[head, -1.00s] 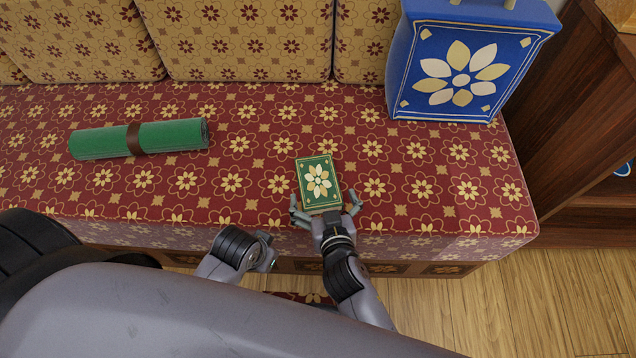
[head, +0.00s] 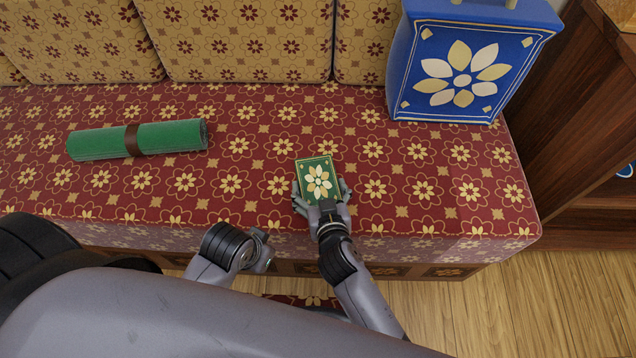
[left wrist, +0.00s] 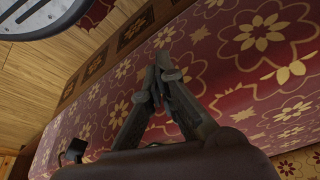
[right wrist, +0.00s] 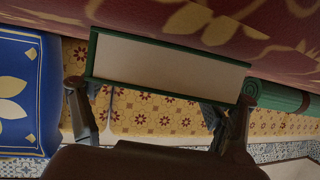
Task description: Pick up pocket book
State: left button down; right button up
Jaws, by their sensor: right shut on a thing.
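The pocket book (head: 318,180) is small and green, with a cream and gold flower on its cover. It is at the front part of the red flowered bench seat (head: 420,190). My right gripper (head: 321,191) is shut on it, with fingers on its left and right sides. In the right wrist view the pale page edge of the book (right wrist: 165,70) shows between the fingers. I cannot tell whether the book is clear of the seat. My left gripper (head: 264,252) is empty at the seat's front edge; in the left wrist view its fingertips (left wrist: 163,68) meet.
A green roll with a brown band (head: 138,139) lies on the seat at the left. A blue flowered bag (head: 460,70) stands at the back right. Yellow patterned cushions (head: 245,40) line the back. A wooden shelf (head: 570,120) stands at the right. The seat around the book is clear.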

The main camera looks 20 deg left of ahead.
jog(key=c, duration=0.6)
